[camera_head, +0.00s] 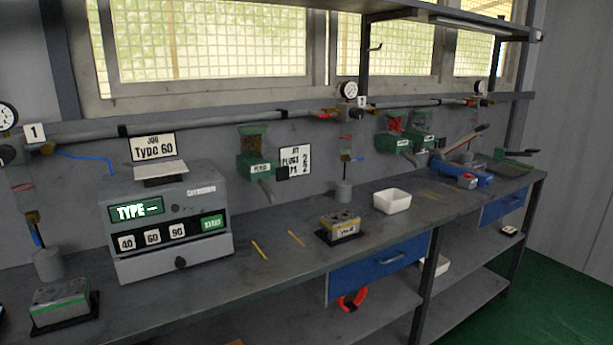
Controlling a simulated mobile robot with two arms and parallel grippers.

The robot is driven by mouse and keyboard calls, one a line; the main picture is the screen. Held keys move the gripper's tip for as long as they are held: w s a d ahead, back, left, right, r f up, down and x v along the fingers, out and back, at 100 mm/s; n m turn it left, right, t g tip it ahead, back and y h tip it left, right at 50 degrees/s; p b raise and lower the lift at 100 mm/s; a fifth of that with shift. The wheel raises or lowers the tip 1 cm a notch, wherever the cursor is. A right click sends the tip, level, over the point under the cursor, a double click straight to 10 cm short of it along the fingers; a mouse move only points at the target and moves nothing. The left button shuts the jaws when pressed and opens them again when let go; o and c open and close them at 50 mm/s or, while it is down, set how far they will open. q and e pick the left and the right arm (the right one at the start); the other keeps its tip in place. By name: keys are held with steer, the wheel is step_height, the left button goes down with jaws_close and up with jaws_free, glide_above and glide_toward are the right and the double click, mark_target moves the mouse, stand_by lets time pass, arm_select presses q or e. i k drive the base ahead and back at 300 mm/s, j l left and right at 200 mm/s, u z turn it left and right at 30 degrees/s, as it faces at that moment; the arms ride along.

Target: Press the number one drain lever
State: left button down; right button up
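The number 1 sign (33,133) is on the wall at the far left. Beside it, a brass fitting (42,149) sits on the pipe, with a thin blue lever-like piece (88,158) reaching right. Below the sign, a brass and blue drain fitting (36,231) points down at a grey cup (48,264) on the bench. I cannot tell for certain which blue piece is the drain lever. A number 2 sign (361,102) marks a similar station near the middle, with its own drain fitting (346,158). Neither gripper is in view.
A grey machine (172,260) reading "TYPE –" stands on the bench right of station 1. A valve block (60,302) sits at the front left, another (341,227) near the middle. A white tray (392,201) and blue vise (462,174) are farther right.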

mark_target(36, 236)
steer(key=u, duration=1.9)
steer(key=i+j, duration=0.15)
steer(key=j, duration=0.15)
steer(key=i+j+u, duration=0.1)
steer(key=j, duration=0.2)
